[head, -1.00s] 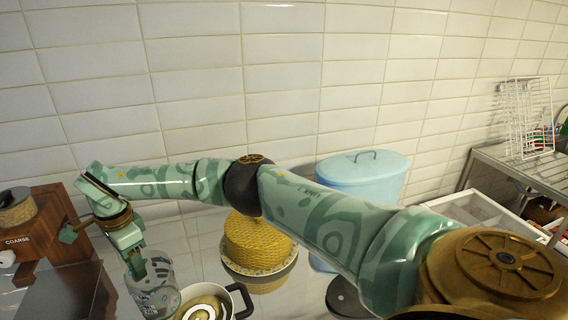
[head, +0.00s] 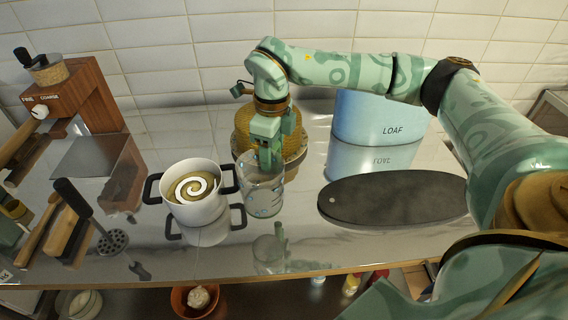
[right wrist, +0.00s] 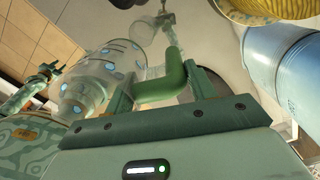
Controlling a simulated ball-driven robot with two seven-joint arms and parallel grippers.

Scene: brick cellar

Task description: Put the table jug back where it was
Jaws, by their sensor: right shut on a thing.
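The table jug (head: 264,198) is clear glass with blue marks and a green handle. In the head view it is upright, right of the white pot and in front of the yellow woven dome. My right gripper (head: 268,153) is above it, shut on its handle. Its separate reflection below suggests that it hangs a little above the shiny counter. In the right wrist view the jug (right wrist: 105,72) is tilted in the picture, and my right gripper (right wrist: 163,88) has its fingers on the green handle (right wrist: 176,72). My left gripper is not in view.
A white pot (head: 196,207) of soup stands close left of the jug. A dark oval board (head: 395,198) lies to the right. Behind are the woven dome (head: 243,122) and blue loaf bin (head: 372,118). A grinder (head: 85,98) and utensils are left. The counter's front edge (head: 230,282) is near.

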